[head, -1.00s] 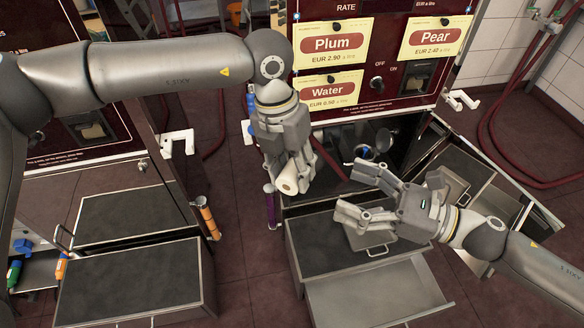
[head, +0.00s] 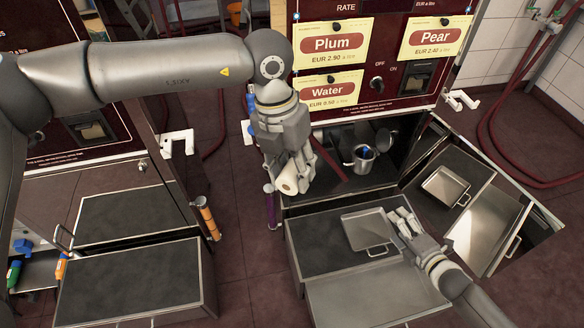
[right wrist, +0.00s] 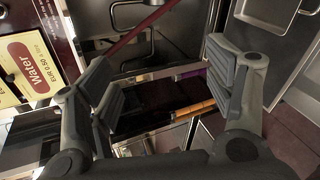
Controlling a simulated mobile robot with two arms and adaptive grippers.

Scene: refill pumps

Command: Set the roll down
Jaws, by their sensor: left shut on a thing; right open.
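A whitish roll (head: 289,185) is held in my left gripper (head: 290,176), which is shut on it. They hang in front of the red pump machine, beside the left edge of its open bay; part of the roll is hidden by the fingers. My right gripper (head: 404,222) is lower right in the head view, over the right side of the pulled-out dark-topped drawer (head: 315,258). In the right wrist view my right gripper's fingers (right wrist: 160,88) are spread with nothing between them. The roll is not recognisable there.
A shallow metal tray (head: 361,231) with a handle lies on the drawer, close to my right gripper. A metal pot (head: 361,162) with a blue thing inside stands in the bay. An orange-handled tool (head: 208,220) and a purple one (head: 271,208) are left of the drawer. Shiny panels reflect the scene.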

